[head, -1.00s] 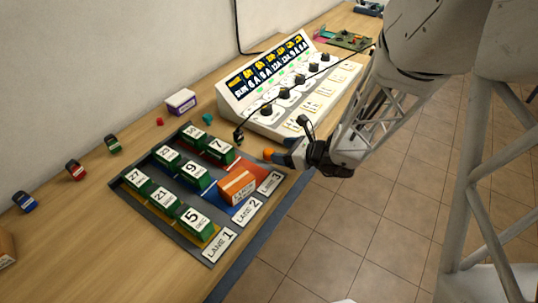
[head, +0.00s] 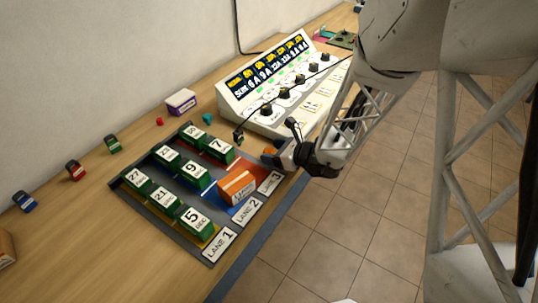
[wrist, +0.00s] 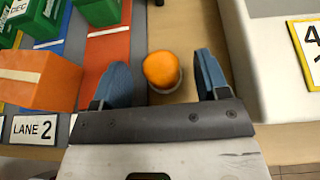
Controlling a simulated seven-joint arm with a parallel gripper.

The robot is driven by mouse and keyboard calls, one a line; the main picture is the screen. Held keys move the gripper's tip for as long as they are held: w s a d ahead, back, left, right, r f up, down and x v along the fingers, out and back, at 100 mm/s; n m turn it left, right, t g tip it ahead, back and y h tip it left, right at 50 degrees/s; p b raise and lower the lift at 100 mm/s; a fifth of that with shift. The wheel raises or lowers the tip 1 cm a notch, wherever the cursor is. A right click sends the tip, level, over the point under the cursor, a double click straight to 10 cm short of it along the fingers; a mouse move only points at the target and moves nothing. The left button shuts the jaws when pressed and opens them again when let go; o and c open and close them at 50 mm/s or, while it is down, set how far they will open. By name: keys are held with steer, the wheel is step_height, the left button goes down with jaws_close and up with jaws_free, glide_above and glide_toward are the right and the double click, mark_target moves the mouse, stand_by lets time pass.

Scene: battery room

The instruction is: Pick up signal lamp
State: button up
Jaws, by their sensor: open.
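The signal lamp, an orange dome on a pale round base, stands on the wooden table. In the wrist view the lamp (wrist: 162,70) lies between my two blue fingertips, slightly beyond them, with a gap on each side. In the head view the lamp (head: 270,152) is mostly hidden behind my gripper (head: 268,156). My gripper (wrist: 155,80) is open and empty, pointing at the lamp from the table's front edge. I cannot tell its exact height over the table.
A lane tray (head: 180,222) with green numbered blocks and an orange box (head: 237,186) lies left of the lamp. A white control console (head: 258,122) with black knobs stands close on the right. A teal cube (head: 207,118) and a purple-and-white box (head: 181,101) sit behind.

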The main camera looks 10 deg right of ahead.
steer(key=shift+x, duration=0.95)
steer(key=c, duration=1)
